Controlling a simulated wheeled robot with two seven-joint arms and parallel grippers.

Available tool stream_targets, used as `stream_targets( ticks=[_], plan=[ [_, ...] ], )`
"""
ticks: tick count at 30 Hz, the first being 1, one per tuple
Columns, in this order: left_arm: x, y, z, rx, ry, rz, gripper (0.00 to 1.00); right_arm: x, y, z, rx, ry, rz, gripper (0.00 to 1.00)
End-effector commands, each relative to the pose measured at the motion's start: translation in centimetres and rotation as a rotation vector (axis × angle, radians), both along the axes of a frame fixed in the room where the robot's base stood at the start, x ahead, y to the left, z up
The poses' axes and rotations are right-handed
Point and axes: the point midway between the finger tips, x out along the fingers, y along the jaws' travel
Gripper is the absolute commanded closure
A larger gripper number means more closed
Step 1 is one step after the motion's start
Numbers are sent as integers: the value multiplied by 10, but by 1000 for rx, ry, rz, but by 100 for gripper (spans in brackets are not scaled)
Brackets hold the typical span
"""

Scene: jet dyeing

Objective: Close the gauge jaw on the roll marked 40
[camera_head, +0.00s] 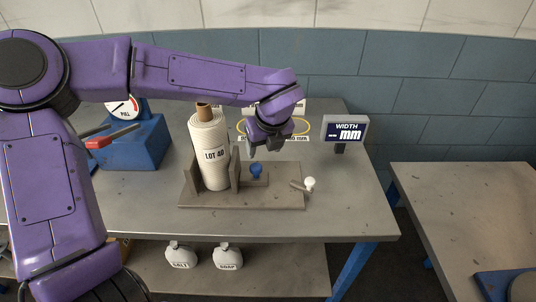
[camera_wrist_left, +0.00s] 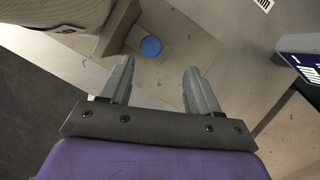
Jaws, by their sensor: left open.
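The white roll marked LOT 40 (camera_head: 210,152) stands upright on the gauge's brown base plate (camera_head: 275,198), between an upright block (camera_head: 193,176) on its left and the gauge jaw (camera_head: 235,170) on its right. A blue knob (camera_head: 257,172) sits just right of the jaw, and a white ball-ended lever (camera_head: 309,183) is at the plate's right end. My left gripper (camera_head: 266,146) is open and empty above the blue knob. In the left wrist view, the knob (camera_wrist_left: 151,46) shows beyond and between the open fingers (camera_wrist_left: 157,85). My right gripper is out of view.
A display (camera_head: 348,131) reading WIDTH, dashes and mm stands at the back right. A blue box with a dial (camera_head: 138,142) and red-handled tool stands at left. A yellow ring (camera_head: 301,126) is behind my gripper. The table's right front is clear.

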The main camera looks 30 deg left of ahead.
Motion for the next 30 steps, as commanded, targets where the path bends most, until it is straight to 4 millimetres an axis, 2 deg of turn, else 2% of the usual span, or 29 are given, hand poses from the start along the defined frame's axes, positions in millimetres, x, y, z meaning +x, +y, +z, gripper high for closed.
stream_targets(
  ticks=[9,12,16,23,27,28,30],
  plan=[
    [16,24,-66,0,11,5,38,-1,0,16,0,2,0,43],
    [21,27,-80,0,10,1,38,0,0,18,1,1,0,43],
    [24,29,-88,0,7,1,38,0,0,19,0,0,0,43],
    [24,29,-89,0,7,0,38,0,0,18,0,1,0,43],
    [24,29,-89,0,7,0,84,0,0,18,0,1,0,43],
    [24,29,-89,0,7,0,89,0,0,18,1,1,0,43],
    [24,29,-89,0,7,0,89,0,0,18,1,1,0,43]
  ],
)
